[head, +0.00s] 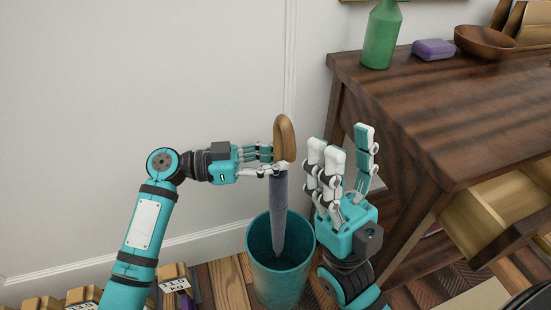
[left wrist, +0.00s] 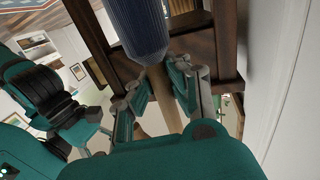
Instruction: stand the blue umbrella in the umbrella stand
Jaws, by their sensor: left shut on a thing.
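The blue umbrella (head: 279,212) hangs nearly upright, its curved wooden handle (head: 285,138) at the top and its tip pointing down. My left gripper (head: 268,162) is shut on it just below the handle. In the left wrist view the umbrella's blue canopy (left wrist: 144,28) and a pale wooden part (left wrist: 158,88) pass between the fingers. The umbrella stand (head: 257,270) is a teal bucket on the floor below. The lower part of the umbrella shows within the stand's mouth; whether it touches the bottom I cannot tell. My right gripper (head: 345,155) is open and empty, right of the umbrella.
A dark wooden table (head: 450,110) with an open drawer (head: 490,212) stands at the right. On it are a green bottle (head: 381,35), a purple block (head: 433,49) and a wooden bowl (head: 485,41). A white wall (head: 130,80) is behind. Several small boxes (head: 172,274) lie at lower left.

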